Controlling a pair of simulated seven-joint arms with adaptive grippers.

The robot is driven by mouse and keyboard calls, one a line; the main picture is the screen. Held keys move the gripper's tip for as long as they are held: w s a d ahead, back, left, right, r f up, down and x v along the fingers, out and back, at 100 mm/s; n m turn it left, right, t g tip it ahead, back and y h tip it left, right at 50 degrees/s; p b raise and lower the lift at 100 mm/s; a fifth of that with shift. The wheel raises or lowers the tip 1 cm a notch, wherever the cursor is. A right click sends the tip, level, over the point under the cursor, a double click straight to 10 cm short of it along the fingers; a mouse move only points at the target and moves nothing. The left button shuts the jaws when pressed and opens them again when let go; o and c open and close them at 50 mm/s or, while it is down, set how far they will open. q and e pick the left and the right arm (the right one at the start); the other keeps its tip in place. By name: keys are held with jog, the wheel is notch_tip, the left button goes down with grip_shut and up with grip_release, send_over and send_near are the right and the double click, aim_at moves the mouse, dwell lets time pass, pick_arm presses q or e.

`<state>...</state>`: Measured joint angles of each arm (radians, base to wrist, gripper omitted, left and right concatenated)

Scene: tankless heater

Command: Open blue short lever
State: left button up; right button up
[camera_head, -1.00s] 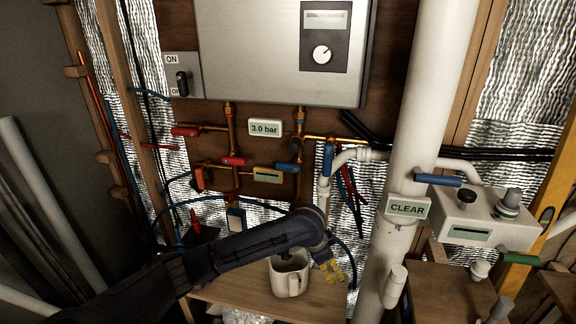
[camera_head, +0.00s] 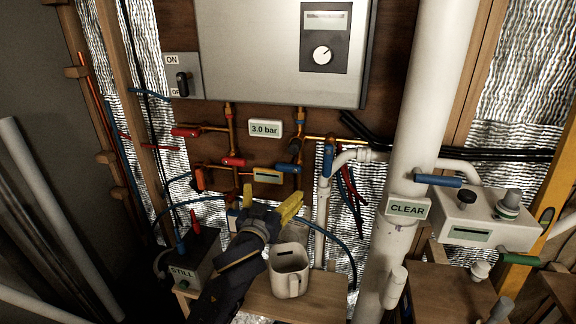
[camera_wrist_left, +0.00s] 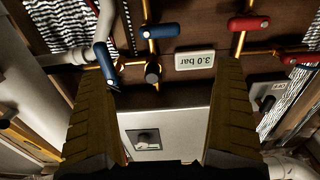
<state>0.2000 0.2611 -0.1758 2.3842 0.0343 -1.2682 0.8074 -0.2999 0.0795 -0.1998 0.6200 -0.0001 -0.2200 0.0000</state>
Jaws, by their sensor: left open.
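A short blue lever (camera_head: 288,167) lies across a copper pipe below the heater. It also shows in the left wrist view (camera_wrist_left: 158,30), where the picture is upside down. A longer blue lever (camera_head: 327,160) hangs along the white pipe to its right and shows in the wrist view (camera_wrist_left: 106,65). My left gripper (camera_head: 270,200) is open and empty, its yellow fingers pointing up toward the pipes, below the short lever. In the wrist view the fingers (camera_wrist_left: 160,120) are wide apart, with no lever between them. My right gripper is not in view.
Red levers (camera_head: 232,162) sit left of the short blue one. A "3.0 bar" display (camera_head: 265,128) is above. The heater box (camera_head: 250,50) hangs above; a thick white pipe (camera_head: 425,110) stands right.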

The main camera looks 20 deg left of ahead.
aim_at(287, 167)
pick_arm(q)
jog(key=w+a, duration=0.1)
jog(key=w, duration=0.4)
jog(key=w+a, duration=0.1)
jog(key=w, duration=1.1)
jog(key=shift+a, duration=0.4)
jog(key=c, duration=1.6)
jog(key=shift+o, duration=0.2)
jog(key=shift+f, duration=0.1)
